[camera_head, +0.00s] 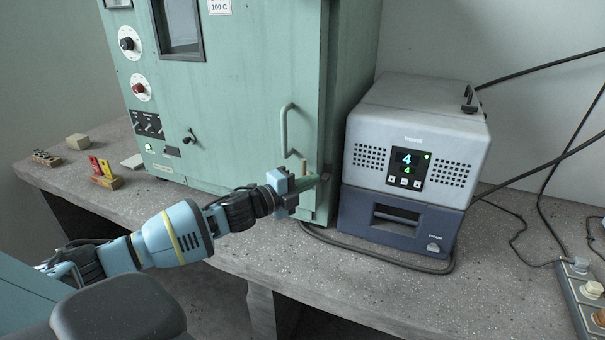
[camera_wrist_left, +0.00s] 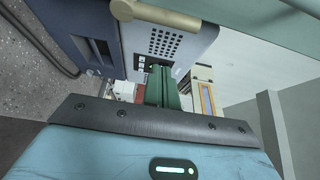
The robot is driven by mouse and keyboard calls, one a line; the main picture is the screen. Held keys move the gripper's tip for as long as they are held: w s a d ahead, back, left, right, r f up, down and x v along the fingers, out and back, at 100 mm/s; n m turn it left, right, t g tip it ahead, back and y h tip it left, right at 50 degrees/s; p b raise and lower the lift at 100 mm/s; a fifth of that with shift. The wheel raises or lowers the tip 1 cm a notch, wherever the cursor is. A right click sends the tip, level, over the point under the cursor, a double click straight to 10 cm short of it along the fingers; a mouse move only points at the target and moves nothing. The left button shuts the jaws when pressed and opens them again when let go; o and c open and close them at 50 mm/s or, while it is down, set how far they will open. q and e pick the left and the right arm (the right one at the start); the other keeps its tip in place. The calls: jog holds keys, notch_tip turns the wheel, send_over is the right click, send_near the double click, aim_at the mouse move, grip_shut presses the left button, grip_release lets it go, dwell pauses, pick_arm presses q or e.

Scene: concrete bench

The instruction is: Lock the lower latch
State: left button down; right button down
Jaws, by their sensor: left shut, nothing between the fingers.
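The green cabinet (camera_head: 240,110) stands on the bench with its door closed. My right gripper is not in view.
A grey and blue instrument (camera_head: 412,150) stands close to the right of the cabinet. A curved door handle (camera_head: 285,130) is above my gripper. A cable (camera_head: 380,262) lies on the bench front. A power strip (camera_head: 585,290) is at far right.

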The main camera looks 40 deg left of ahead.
pick_arm(q)
jog(key=w+a, duration=0.2)
jog(key=a, duration=0.1)
jog(key=shift+w+a, duration=0.1)
jog(key=shift+a, duration=0.05)
dwell(0.3)
dwell(0.3)
jog(key=shift+a+n, duration=0.15)
jog(key=shift+n, duration=0.15)
jog(key=shift+a+n+t, duration=0.1)
jog(key=shift+n+t, duration=0.2)
